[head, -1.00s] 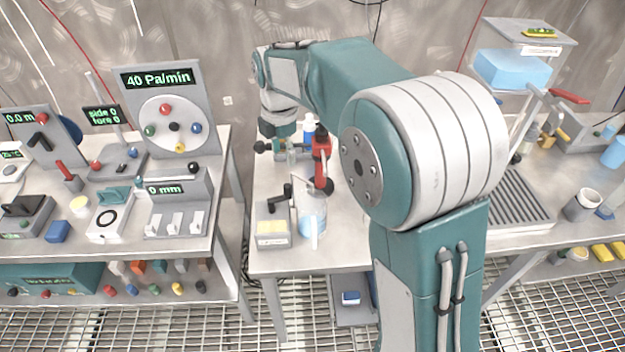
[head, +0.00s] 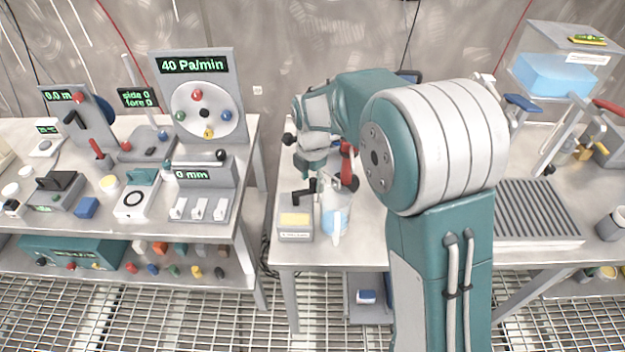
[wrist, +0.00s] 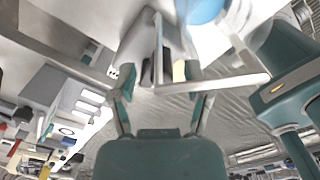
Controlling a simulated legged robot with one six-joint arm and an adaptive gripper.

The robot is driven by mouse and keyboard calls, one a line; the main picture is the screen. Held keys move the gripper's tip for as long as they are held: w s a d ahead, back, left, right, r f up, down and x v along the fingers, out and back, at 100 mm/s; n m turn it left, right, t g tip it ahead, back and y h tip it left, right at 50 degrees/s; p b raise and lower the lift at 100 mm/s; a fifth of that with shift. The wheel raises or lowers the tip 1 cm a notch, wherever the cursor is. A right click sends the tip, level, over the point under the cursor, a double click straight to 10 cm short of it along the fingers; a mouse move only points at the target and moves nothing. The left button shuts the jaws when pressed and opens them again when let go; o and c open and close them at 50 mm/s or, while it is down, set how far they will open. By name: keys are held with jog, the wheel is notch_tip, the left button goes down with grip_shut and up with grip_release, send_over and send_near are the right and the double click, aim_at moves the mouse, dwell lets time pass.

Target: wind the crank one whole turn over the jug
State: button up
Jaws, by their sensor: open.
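A black crank (head: 303,192) stands on a small grey box with a pale yellow panel (head: 295,221) on the middle bench. A clear jug (head: 335,218) with blue liquid stands just right of that box. My gripper (head: 314,168) hangs behind and above the crank, pointing down; its fingertips are hard to make out in the head view. In the wrist view my gripper (wrist: 158,82) has its two teal fingers apart, with nothing clearly held between them. The jug's blue content (wrist: 205,8) shows at the top edge there. I cannot tell whether a finger touches the crank.
A red part with a black knob (head: 348,172) stands close behind the jug. A ribbed grey tray (head: 535,212) lies on the right bench.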

jog(key=shift+f, duration=0.25)
grip_shut()
jog(key=shift+s+m, duration=0.2)
jog(key=shift+m, duration=0.2)
dwell(0.4)
jog(key=shift+s+d+m, duration=0.1)
jog(key=shift+s+m, duration=0.4)
jog(key=shift+m, duration=0.7)
jog(key=m, duration=0.1)
jog(key=s+m, duration=0.1)
jog(key=m, duration=0.2)
jog(key=shift+s+a+m, duration=0.25)
jog(key=shift+s+m, duration=0.05)
jog(key=shift+s, duration=0.05)
jog(key=m, duration=0.2)
jog(key=s+a+m, duration=0.1)
jog(key=m, duration=0.1)
jog(key=shift+s, duration=0.15)
jog(key=shift+s+a+m, duration=0.15)
jog(key=shift+a+m, duration=0.1)
jog(key=shift+m, duration=0.65)
jog(key=shift+s+a+m, duration=0.15)
jog(key=shift+a+m, duration=0.1)
jog(key=shift+m, duration=0.65)
